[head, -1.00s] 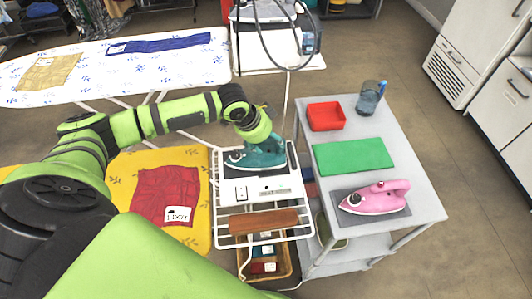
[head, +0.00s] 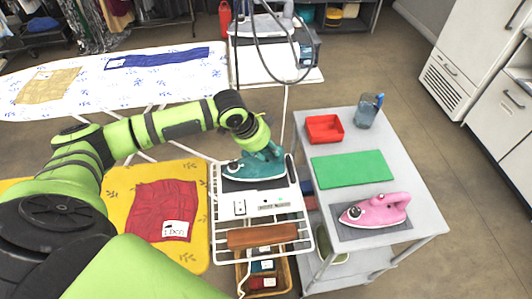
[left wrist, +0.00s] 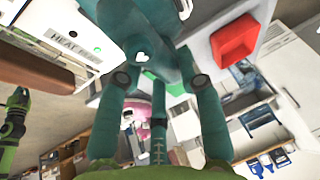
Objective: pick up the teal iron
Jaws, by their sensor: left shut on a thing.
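The teal iron (head: 248,170) is over the dark rest pad at the far end of the white wire rack (head: 214,222) in the head view. I cannot tell whether it touches the pad. My left gripper (head: 270,152) is shut on its upper part, coming from above. In the left wrist view the teal body of the iron (left wrist: 140,38) fills the top middle, between the fingers of my left gripper (left wrist: 163,80). The fingers hide part of its handle. My right gripper is not in view.
A yellow ironing board (head: 125,190) with a red cloth (head: 163,205) is at left.

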